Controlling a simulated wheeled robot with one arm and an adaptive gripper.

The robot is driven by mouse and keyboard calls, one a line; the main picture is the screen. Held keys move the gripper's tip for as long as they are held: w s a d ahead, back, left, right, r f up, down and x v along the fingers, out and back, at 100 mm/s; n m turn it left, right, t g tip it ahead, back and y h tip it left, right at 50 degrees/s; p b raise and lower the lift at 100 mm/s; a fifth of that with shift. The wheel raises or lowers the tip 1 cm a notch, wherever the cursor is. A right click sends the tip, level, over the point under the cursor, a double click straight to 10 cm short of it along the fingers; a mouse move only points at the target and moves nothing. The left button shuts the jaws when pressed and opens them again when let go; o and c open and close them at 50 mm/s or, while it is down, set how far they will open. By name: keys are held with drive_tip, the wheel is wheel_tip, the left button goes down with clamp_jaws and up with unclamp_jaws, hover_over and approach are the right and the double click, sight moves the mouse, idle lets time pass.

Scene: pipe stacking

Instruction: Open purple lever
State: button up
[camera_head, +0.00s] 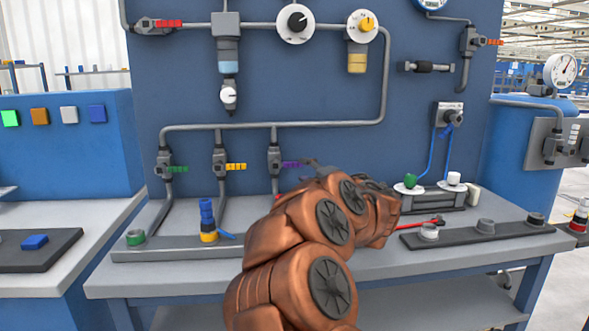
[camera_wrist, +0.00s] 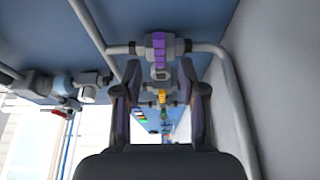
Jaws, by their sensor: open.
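The purple lever (camera_head: 291,164) sits on a grey valve (camera_head: 274,160) on the blue wall panel, the rightmost of three similar valves in a row. In the wrist view the purple lever (camera_wrist: 158,48) is at the top centre, just beyond the fingertips. My gripper (camera_wrist: 161,90) is open and empty, one dark finger on each side of the picture's middle. In the head view my copper-coloured arm reaches up from below, and the gripper (camera_head: 312,166) is close to the lever's right end. The arm hides part of the gripper there.
A yellow lever (camera_head: 237,166) and a green lever (camera_head: 177,169) are on the valves to the left. Pipes (camera_head: 220,127) run above and around them. The bench holds a blue and yellow fitting (camera_head: 207,220) and a dark rack (camera_head: 478,233) at the right.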

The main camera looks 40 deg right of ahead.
sight(295, 165)
drive_tip(key=shift+b+x, duration=0.65)
drive_tip(key=shift+x, duration=2.75)
clamp_jaws()
